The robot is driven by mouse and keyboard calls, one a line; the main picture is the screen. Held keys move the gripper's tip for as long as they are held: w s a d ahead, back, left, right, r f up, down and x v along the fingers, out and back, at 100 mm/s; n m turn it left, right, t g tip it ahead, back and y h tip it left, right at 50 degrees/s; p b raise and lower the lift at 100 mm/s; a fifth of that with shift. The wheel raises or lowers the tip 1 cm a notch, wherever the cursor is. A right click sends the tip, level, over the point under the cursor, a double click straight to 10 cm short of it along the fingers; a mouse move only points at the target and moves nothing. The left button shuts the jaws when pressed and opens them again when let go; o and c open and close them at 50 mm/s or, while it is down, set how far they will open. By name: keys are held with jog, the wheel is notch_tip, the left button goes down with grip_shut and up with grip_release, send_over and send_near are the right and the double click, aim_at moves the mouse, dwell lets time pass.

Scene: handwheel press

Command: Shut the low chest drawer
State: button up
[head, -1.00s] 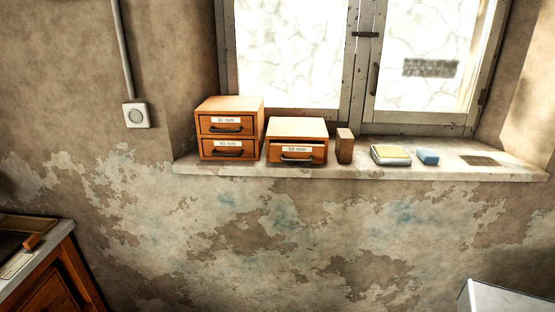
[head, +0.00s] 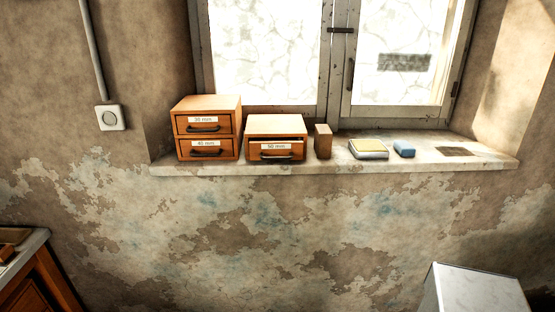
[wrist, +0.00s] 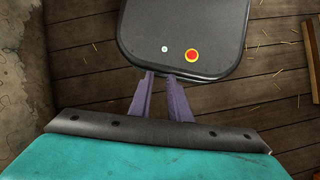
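The low chest (head: 275,125) is a single-drawer orange wooden box on the window sill. Its drawer (head: 277,154) has a "50 mm" label and a dark bar handle. The drawer stands slightly out, with a dark gap above its front. My gripper (wrist: 159,75) shows only in the wrist view, with two purple fingers apart and nothing between them. It points over the plank floor, and the low chest is not in that view.
A taller two-drawer chest (head: 207,128) stands left of the low chest. A white-topped box (head: 476,289) stands lower right.

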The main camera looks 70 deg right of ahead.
jog(key=w+d+r+t+h, duration=0.1)
jog(key=w+d+r+h, duration=0.1)
jog(key=w+d+r, duration=0.55)
jog(key=w+d+r+h, duration=0.2)
jog(key=w+d+r, duration=0.2)
jog(key=d+r, duration=0.8)
jog(key=w+d+r+h, duration=0.35)
jog(key=d+r, duration=0.55)
jog(key=d, duration=0.6)
jog(key=m+g+h, duration=0.2)
jog(key=m+g, duration=0.2)
jog(key=g, duration=0.3)
send_near(273, 158)
jog(key=v, duration=0.2)
jog(key=shift+w+a, duration=0.1)
jog(key=shift+w, duration=0.1)
jog(key=shift+s+p, duration=0.1)
jog(key=shift+p, duration=0.2)
jog(key=p+x, duration=0.3)
jog(key=x, duration=1)
jog(key=shift+s+f+p, duration=0.1)
jog(key=shift+s+p, duration=0.2)
jog(key=shift+p, duration=0.1)
